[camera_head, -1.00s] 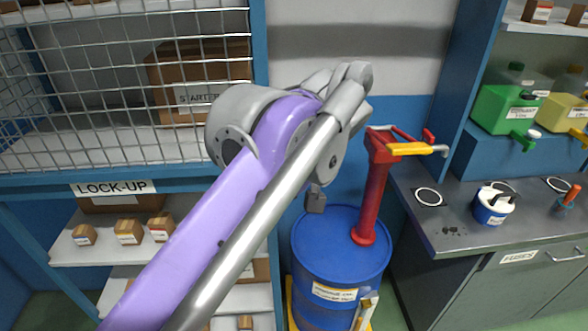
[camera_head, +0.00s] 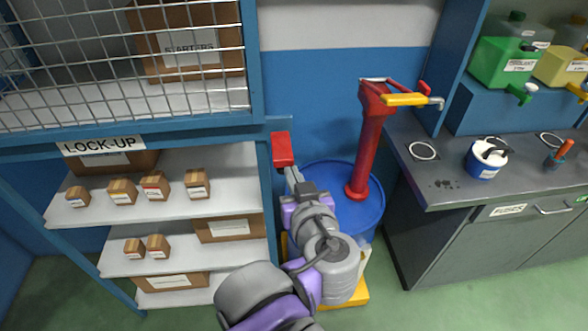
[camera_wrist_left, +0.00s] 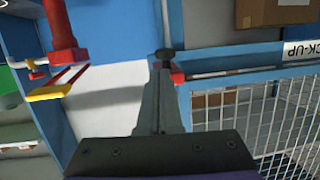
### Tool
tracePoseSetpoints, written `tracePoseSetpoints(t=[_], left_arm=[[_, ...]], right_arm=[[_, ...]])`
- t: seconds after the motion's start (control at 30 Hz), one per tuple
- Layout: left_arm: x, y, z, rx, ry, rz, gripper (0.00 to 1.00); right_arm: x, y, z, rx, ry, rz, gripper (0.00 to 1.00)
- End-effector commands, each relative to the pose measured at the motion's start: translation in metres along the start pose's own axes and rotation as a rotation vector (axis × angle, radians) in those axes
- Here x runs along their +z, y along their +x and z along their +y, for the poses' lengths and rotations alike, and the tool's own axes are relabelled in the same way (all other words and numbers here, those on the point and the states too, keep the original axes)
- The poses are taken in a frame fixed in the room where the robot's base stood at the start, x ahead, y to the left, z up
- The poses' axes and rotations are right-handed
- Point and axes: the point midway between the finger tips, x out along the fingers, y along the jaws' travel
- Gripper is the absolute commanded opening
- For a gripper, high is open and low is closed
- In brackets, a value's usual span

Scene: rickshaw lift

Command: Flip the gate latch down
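The gate latch (camera_head: 283,149) shows as a red block on the right post of the lock-up, near the lower edge of the mesh gate (camera_head: 150,103). My left gripper (camera_head: 289,173) is just below the red block in the head view; its fingers look close together. In the left wrist view the fingers (camera_wrist_left: 161,72) meet in a narrow wedge, with red parts of the latch (camera_wrist_left: 178,78) and a dark knob (camera_wrist_left: 165,54) at their tips. I cannot tell whether they touch. My right gripper is not in view.
A blue drum (camera_head: 371,214) with a red pump (camera_head: 370,140) and yellow handle (camera_head: 405,99) stands right of the latch. A grey counter (camera_head: 460,178) is farther right. Shelves with small boxes (camera_head: 122,191) lie below the gate. Wall space above the drum is clear.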

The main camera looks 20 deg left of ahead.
Motion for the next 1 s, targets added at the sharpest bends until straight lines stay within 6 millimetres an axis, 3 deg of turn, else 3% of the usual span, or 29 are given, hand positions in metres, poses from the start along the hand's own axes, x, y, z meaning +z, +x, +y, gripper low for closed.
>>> tracePoseSetpoints(t=[0.03,0.3,0.8,1.0], left_arm=[[0.008,0.002,-0.002,-0.005,-0.004,-0.012,0.0],[0.014,0.004,-0.001,-0.004,-0.003,-0.014,0.0],[0.013,0.004,0.0,-0.002,-0.002,-0.011,0.0],[0.001,0.006,0.003,-0.002,-0.003,-0.011,0.0]], right_arm=[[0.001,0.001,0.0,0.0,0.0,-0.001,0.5],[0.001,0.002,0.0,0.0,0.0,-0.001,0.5],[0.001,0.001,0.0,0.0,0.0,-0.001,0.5],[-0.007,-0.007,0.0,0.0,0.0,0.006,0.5]])
